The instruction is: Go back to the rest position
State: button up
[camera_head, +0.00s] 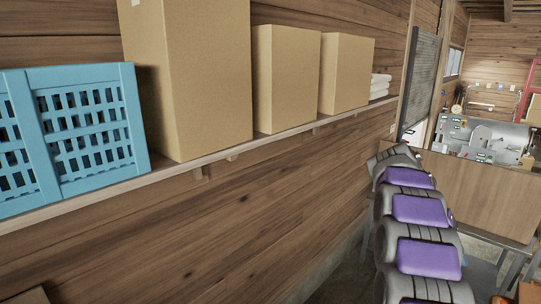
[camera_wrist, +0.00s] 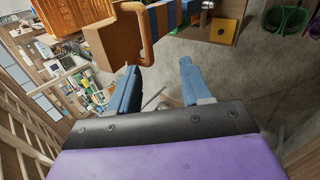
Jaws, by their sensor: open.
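My gripper (camera_wrist: 158,68) shows in the wrist view with its two blue fingers spread apart. The gap between them is empty, with grey floor behind it. I cannot make out the gripper's fingers in the head view. No chestnuts can be made out in either view.
A wall shelf (camera_head: 300,128) carries a blue crate (camera_head: 88,124), cardboard boxes (camera_head: 188,75) and folded white cloths (camera_head: 379,84). A cluttered workbench (camera_head: 483,190) stands at the right. In the wrist view, a brown box (camera_wrist: 113,42) and a green basket (camera_wrist: 284,22) lie beyond the fingers.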

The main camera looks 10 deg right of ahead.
jog(key=s+a+f+n+t+b, duration=0.2)
jog(key=s+a+f+n+b, duration=0.2)
jog(key=a+f+b, duration=0.55)
jog(key=s+a+f+n+t+y+b, duration=0.2)
jog(key=s+a+f+n+y+b, duration=0.2)
jog(key=s+a+f+b, duration=1.1)
jog(key=s+a+f+y, duration=0.1)
jog(key=s+a+f, duration=0.8)
jog(key=s+f, duration=0.1)
jog(key=shift+s+a+n, duration=0.2)
jog(key=shift+n, duration=0.2)
jog(key=shift+c, duration=0.5)
jog(key=shift+d, duration=0.15)
